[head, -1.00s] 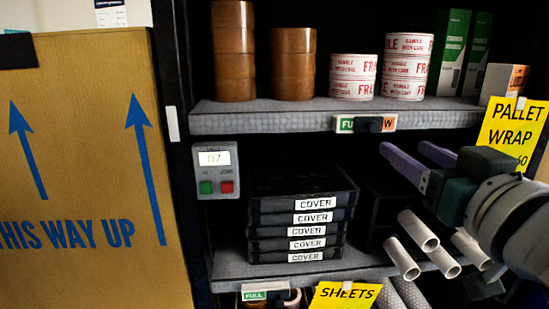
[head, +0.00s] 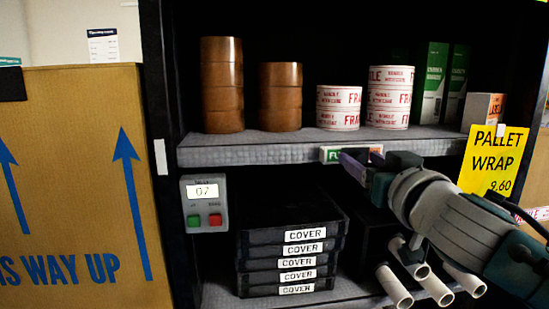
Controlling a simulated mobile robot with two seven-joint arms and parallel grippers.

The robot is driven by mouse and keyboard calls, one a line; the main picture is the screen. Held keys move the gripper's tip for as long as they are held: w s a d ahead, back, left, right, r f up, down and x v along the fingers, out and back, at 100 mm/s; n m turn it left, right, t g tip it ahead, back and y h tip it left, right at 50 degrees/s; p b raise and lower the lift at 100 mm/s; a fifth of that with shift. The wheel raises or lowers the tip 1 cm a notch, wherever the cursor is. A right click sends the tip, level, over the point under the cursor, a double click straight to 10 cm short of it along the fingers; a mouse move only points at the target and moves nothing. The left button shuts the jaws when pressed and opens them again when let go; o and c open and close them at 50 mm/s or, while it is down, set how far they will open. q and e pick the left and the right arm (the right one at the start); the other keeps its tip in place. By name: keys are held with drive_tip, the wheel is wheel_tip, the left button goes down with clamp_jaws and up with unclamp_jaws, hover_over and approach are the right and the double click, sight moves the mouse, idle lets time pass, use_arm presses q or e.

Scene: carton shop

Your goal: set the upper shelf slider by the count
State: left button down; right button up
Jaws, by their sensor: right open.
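The upper shelf slider (head: 330,155) is a small strip with a green end and an orange end on the front edge of the upper shelf (head: 250,152). My right gripper (head: 357,160) is in front of it, purple fingers open, and hides its black knob and most of its lettering. I cannot tell whether the fingers touch the knob. On the upper shelf stand two stacks of brown tape (head: 222,85) and two stacks of red-and-white FRAGILE tape (head: 390,97). A grey counter box (head: 205,203) reads 07, with a green and a red button. My left gripper is not in view.
Green boxes (head: 431,83) and a small carton (head: 485,108) stand at the upper shelf's right. A yellow PALLET WRAP sign (head: 492,162) hangs close to my right arm. Below are stacked black COVER boxes (head: 290,250) and white tubes (head: 394,287). A large carton (head: 75,190) stands left.

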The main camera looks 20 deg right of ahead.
clamp_jaws()
idle(1.3)
